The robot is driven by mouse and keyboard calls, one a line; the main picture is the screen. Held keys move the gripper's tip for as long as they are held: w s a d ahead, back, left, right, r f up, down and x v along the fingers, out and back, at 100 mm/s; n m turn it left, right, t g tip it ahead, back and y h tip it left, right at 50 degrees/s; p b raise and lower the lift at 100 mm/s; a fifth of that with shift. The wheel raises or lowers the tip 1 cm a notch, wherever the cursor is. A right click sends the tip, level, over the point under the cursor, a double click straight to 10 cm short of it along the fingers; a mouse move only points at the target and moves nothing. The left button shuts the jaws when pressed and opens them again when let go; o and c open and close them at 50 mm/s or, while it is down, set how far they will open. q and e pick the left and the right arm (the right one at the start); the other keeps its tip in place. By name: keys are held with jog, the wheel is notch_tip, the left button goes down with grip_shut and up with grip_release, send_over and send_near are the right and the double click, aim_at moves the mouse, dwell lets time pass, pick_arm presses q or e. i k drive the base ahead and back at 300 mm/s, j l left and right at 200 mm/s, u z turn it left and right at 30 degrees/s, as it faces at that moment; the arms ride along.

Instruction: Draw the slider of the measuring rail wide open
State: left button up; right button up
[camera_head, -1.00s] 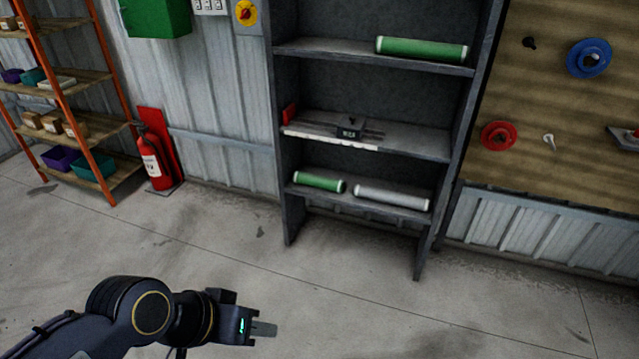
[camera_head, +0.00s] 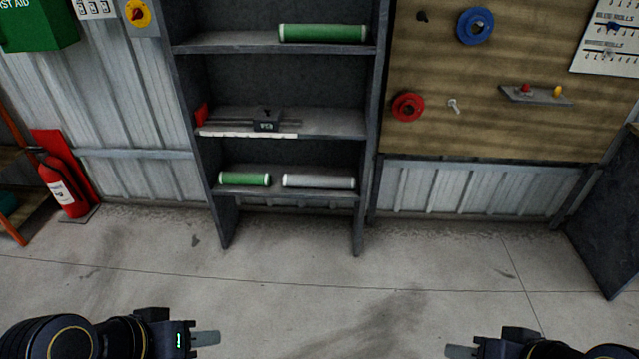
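The measuring rail (camera_head: 225,132) lies along the middle shelf of the dark shelving unit. It has a pale scale strip on its front edge and a red block (camera_head: 201,114) at its left end. The dark slider (camera_head: 266,124), with a small display and a knob on top, sits on the rail to the right of the red block, apart from it. My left gripper (camera_head: 207,338) is at the bottom left and my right gripper (camera_head: 459,351) at the bottom right. Both are well in front of the shelf and touch nothing visible; the finger gaps cannot be made out.
The shelving unit (camera_head: 372,130) also holds a long green roll (camera_head: 322,33) above, and a short green roll (camera_head: 244,179) and a grey roll (camera_head: 318,181) below. A fire extinguisher (camera_head: 64,186) stands left. A dark panel (camera_head: 610,215) stands right. The floor (camera_head: 300,290) between is clear.

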aim_at(266, 118)
jog(key=i+j+z, duration=0.25)
jog(key=i+j, duration=0.7)
jog(key=i+j+z, duration=0.3)
jog(key=i+j, duration=0.8)
jog(key=j, duration=0.1)
